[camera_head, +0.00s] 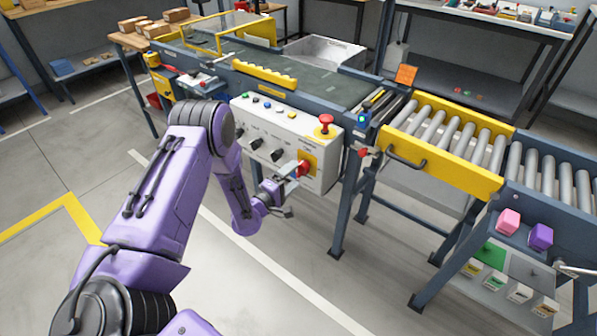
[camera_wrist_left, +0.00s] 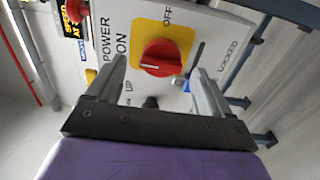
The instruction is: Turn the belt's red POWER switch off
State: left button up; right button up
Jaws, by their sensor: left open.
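The red POWER switch (camera_head: 304,169) is a round knob on a yellow plate, at the lower right of the white control panel (camera_head: 262,120). In the left wrist view the red knob (camera_wrist_left: 163,55) shows a white pointer line toward the ON side; the OFF label (camera_wrist_left: 168,15) is at the plate's upper edge. My left gripper (camera_head: 287,190) is open and empty in front of the panel, near the knob. In the left wrist view its fingers (camera_wrist_left: 158,72) stand either side of the knob, apparently short of it. Exact depth is unclear. My right gripper is not in view.
A red mushroom button (camera_head: 326,121) sits on the panel's top right. Black knobs (camera_head: 277,154) line the panel's front, left of the switch. The conveyor belt (camera_head: 310,83) runs behind the panel. A yellow-railed roller section (camera_head: 440,150) stands right. Floor before the panel is clear.

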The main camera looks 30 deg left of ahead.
aim_at(297, 172)
pick_arm(q)
jog(key=shift+w+d, duration=0.15)
jog(key=shift+w, duration=1.8)
jog(key=c, duration=1)
jog(key=shift+c, duration=0.2)
